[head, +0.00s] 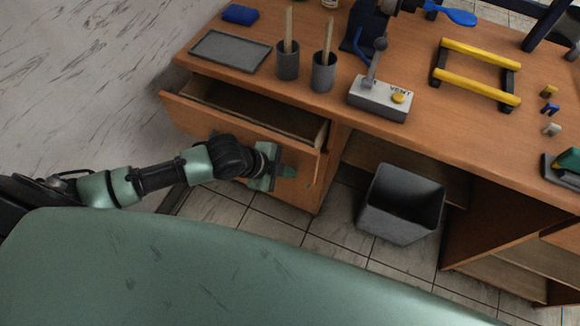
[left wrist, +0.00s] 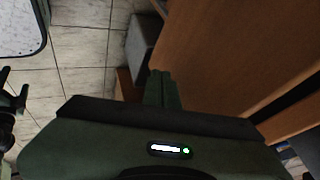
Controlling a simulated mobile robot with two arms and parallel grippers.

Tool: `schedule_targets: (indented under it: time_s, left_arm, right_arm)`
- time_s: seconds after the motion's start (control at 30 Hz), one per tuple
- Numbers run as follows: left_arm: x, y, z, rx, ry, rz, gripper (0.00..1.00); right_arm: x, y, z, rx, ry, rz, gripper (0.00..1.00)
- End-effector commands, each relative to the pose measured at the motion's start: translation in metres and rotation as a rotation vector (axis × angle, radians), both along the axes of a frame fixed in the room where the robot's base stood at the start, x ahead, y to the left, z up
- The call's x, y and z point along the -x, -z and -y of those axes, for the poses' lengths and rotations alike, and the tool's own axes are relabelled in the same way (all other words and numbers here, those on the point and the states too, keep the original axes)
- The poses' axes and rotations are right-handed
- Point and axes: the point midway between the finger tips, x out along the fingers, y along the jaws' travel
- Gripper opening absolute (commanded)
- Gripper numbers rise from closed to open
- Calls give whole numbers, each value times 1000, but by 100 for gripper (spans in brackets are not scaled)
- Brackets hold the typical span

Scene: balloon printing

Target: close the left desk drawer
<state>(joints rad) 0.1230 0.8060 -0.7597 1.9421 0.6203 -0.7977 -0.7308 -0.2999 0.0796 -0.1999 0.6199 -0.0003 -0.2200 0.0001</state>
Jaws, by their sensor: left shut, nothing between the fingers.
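The left desk drawer (head: 235,123) is pulled out from the wooden desk, and its inside shows empty where visible. Its front panel also fills the upper right of the left wrist view (left wrist: 215,55). My left gripper (head: 288,172) is in front of the drawer front, toward its right end and low on it. Its fingers are together with nothing between them; they also show in the left wrist view (left wrist: 162,88). I cannot tell whether the fingers touch the panel. My right gripper is not in view.
A grey bin (head: 400,204) stands on the tiled floor under the desk. On the desk top are a grey tray (head: 231,51), two grey cups (head: 323,72) with sticks, a switch box (head: 379,97) with a lever, and a yellow-barred frame (head: 477,73).

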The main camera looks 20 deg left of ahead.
Motion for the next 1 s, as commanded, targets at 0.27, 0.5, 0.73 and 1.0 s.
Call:
schedule_targets:
  time_s: [0.27, 0.5, 0.73, 1.0]
  left_arm:
    - [-11, 0, 1, 0, 0, -1, 0]
    - [-11, 0, 1, 0, 0, -1, 0]
    - [-50, 1, 3, -1, -3, 4, 0]
    - [-95, 1, 7, 0, -1, -1, 0]
  right_arm:
    - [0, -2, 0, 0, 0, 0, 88]
    - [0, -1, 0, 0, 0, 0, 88]
    - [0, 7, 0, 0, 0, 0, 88]
    - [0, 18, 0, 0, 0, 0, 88]
